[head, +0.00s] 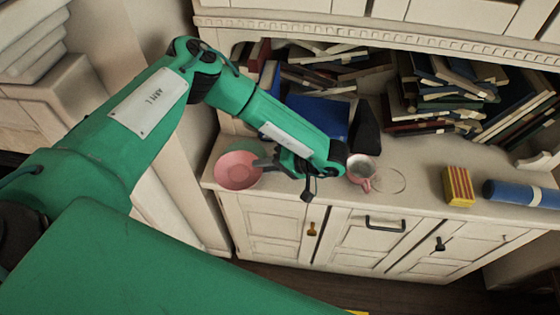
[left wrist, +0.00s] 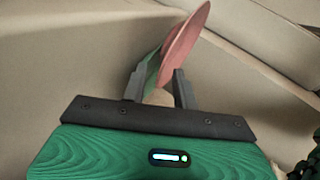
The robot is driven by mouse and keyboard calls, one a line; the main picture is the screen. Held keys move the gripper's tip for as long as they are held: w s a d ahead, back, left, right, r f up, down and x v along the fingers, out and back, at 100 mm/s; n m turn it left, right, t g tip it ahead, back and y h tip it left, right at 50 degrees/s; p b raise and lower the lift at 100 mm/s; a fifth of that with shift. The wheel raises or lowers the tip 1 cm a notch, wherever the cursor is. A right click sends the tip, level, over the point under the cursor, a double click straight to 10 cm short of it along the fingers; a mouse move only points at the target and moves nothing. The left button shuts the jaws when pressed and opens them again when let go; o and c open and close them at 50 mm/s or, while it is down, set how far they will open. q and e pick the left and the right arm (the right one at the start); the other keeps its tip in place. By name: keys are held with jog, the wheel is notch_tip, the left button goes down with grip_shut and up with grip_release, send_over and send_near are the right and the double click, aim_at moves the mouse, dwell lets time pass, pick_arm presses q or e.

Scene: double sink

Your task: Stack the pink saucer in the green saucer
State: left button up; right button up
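The pink saucer (head: 238,172) is at the left end of the cabinet counter, by the front edge. The green saucer (head: 236,147) shows only as a strip behind and under it, and the pink one covers the rest. My left gripper (head: 262,164) is at the pink saucer's right rim. In the left wrist view, the pink saucer (left wrist: 186,38) and the green saucer (left wrist: 152,70) lie close together, nearly edge-on. The fingers (left wrist: 159,82) stand apart with the saucers' near edges between them. Whether the saucers touch is unclear. My right gripper is not in view.
A pink cup (head: 360,172) stands right of my left wrist, beside a faint ring on the counter. A yellow striped box (head: 458,186) and a blue roll (head: 520,194) are farther right. Books (head: 430,95) fill the back. A dark wedge (head: 366,130) stands behind the cup.

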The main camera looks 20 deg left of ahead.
pick_arm(q)
jog(key=shift+a+f, duration=0.25)
jog(key=shift+a, duration=0.15)
jog(key=c, duration=0.6)
grip_shut()
jog(key=shift+w, duration=0.1)
